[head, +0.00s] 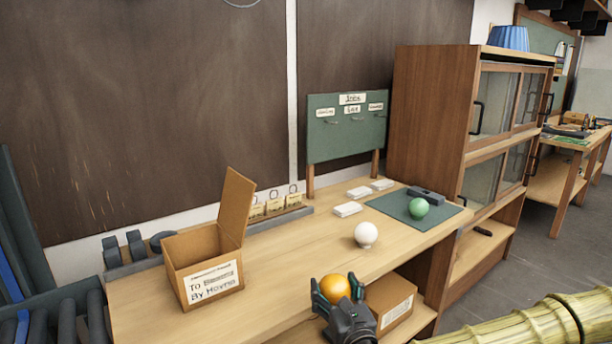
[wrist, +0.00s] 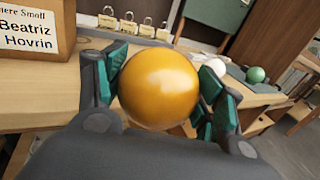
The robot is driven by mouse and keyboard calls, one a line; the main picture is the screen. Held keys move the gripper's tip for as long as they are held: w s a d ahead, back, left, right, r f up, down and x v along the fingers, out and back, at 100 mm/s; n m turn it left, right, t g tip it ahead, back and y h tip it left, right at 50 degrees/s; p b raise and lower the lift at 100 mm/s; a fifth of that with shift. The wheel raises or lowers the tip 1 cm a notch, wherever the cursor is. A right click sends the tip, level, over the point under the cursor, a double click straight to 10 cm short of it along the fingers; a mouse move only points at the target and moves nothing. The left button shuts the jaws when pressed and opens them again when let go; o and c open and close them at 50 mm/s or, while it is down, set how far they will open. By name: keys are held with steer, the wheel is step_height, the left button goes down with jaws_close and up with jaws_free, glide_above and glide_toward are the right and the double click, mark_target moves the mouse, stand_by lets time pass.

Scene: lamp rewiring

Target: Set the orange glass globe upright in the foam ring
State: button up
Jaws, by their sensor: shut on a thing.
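The orange glass globe (head: 335,288) is held between the fingers of my gripper (head: 338,292), in front of the bench's front edge in the head view. In the wrist view the globe (wrist: 158,88) fills the space between the teal finger pads of my gripper (wrist: 162,72). Its underside is hidden by the gripper, so I cannot tell which way its opening faces. A white globe (head: 366,234) stands on the bench, and a green globe (head: 419,208) stands on a dark green mat (head: 395,205). I cannot make out a foam ring in either view.
An open cardboard box (head: 205,290) stands at the bench's left. Another box (head: 390,305) sits below the benchtop behind my gripper. White cards (head: 347,209) and a dark block (head: 426,195) lie near the mat. A wooden cabinet (head: 430,130) bounds the right. The middle benchtop (head: 300,265) is clear.

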steer(key=shift+s+d+f, duration=0.1)
steer(key=shift+s, duration=0.55)
steer(key=shift+d+f, duration=0.2)
steer(key=shift+w+d+f+m+h, duration=0.15)
steer(key=shift+w+f, duration=0.15)
steer(key=shift+f, duration=0.35)
steer(key=shift+w+d+f+m+h, duration=0.15)
steer(key=shift+w+f, duration=0.1)
steer(key=shift+f, duration=0.35)
steer(key=shift+s+d+f, duration=0.15)
steer(key=shift+d+f, duration=0.05)
steer(key=shift+f, duration=0.05)
steer(key=s+d+f+m+h+p, duration=0.1)
steer(key=s+d+f, duration=0.3)
steer(key=f, duration=0.5)
steer(key=s+d+f+m+h+p, duration=0.1)
steer(key=s+d+f, duration=0.3)
steer(key=f, duration=0.6)
steer(key=shift+d+f+t+h, duration=0.25)
steer(key=shift+d+t+h, duration=0.05)
steer(key=shift+d+h, duration=0.55)
steer(key=shift+s+f, duration=0.1)
steer(key=shift+s, duration=0.05)
